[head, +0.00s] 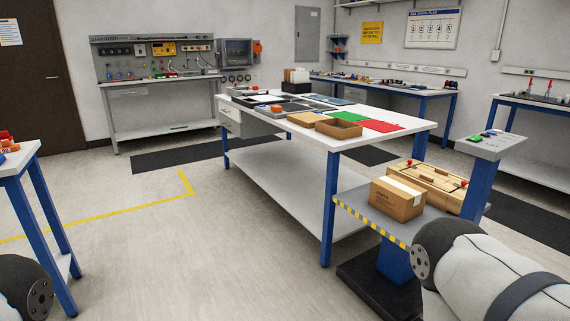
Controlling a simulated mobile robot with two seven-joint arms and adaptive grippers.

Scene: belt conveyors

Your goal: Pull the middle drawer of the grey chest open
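A grey drawer unit (256,126) hangs under the left end of the white-topped table in the middle of the room. Its small front faces left and shows handles; the drawers look shut. I cannot tell whether it is the grey chest, and no other clear chest with a middle drawer shows. Only upper parts of my arms show, at the bottom left and bottom right corners. Both my grippers are outside the picture.
The white-topped table (385,142) carries trays, boxes and red and green mats. A stand with a cardboard box (397,199) is close on the right. A blue-legged bench (18,158) is at the left edge. Open floor (190,255) lies between, with yellow tape.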

